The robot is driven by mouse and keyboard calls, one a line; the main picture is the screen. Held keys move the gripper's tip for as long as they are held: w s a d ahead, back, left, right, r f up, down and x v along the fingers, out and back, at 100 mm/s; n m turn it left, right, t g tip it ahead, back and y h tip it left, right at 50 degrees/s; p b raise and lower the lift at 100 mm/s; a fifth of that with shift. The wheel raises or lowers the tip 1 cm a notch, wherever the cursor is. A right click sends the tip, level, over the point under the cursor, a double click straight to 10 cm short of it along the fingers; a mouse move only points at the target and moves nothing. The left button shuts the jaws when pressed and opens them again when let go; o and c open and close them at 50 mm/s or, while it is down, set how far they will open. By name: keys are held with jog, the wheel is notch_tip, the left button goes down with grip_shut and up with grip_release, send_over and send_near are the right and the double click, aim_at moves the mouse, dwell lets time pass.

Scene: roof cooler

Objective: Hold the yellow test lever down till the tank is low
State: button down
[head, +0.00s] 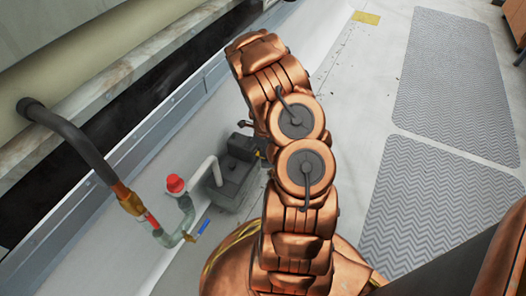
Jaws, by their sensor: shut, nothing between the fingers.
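A grey pump-like unit (236,172) sits in the pale trough at the middle left, partly covered by my copper arm. Small dark parts stand on its top and right side, close to the arm. I cannot make out a yellow lever for sure; the spot right of the unit is small and partly behind my arm. My gripper does not show; the arm's own links block the view of its end. The water level in the tank cannot be read from here.
A pipe with a red cap (175,184) and a blue-handled valve (204,226) stands left of the unit. A dark hose (70,135) drops from the upper left wall. Grey ribbed mats (455,80) lie on the right. A flat yellow patch (366,18) marks the far floor.

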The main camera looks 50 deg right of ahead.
jog(key=shift+f+p, duration=0.45)
jog(key=shift+f, duration=0.5)
jog(key=shift+s, duration=0.1)
dwell(0.9)
jog(key=shift+r, duration=0.15)
dwell(5.0)
notch_tip(320, 180, up, 14)
jog(key=p, duration=0.5)
